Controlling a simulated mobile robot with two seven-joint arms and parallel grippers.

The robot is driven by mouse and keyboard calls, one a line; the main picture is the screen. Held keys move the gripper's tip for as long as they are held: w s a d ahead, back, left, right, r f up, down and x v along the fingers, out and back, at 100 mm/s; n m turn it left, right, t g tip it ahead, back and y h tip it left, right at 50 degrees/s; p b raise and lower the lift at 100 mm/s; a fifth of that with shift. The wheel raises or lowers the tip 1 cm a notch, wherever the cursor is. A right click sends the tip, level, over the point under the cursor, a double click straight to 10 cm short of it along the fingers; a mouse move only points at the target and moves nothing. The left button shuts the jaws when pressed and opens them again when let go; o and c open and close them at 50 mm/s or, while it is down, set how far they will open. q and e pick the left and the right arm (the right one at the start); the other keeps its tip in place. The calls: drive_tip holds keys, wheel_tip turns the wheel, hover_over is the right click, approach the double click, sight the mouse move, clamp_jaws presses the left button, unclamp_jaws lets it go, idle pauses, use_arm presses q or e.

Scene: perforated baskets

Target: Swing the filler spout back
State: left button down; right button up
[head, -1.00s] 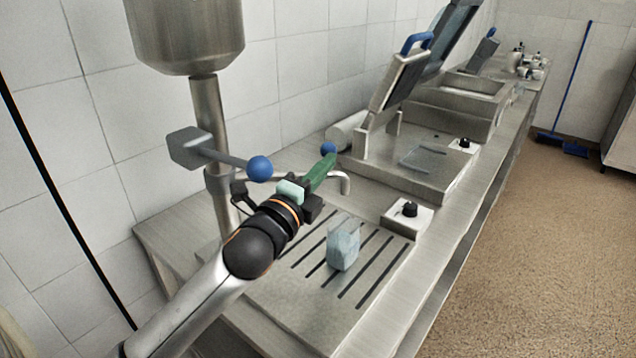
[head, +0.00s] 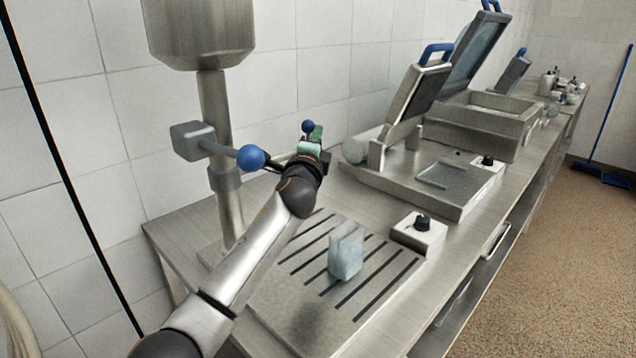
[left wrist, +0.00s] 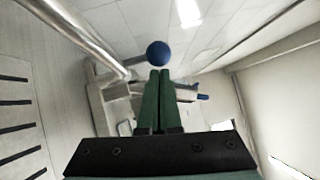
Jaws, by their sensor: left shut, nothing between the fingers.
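The filler is a steel hopper (head: 200,30) on an upright column (head: 214,110). A lever with a large blue ball (head: 251,158) sticks out from the block on the column. A smaller blue knob (head: 308,126) shows just beyond my left gripper (head: 315,133), toward the wall. The spout pipe is mostly hidden behind my gripper and arm. In the left wrist view my green fingers (left wrist: 160,75) are shut together and empty, and the blue knob (left wrist: 158,53) sits just past their tips; whether they touch it I cannot tell. My right gripper is not in view.
A pale blue block (head: 346,251) stands on the slotted drip plate (head: 290,300). A control box with a black dial (head: 420,232) sits to its right. Open presses with blue handles (head: 436,53) line the counter behind. The tiled wall is close behind the filler.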

use_arm(q)
drive_tip(key=shift+w+a, duration=0.65)
drive_tip(key=shift+w, duration=0.2)
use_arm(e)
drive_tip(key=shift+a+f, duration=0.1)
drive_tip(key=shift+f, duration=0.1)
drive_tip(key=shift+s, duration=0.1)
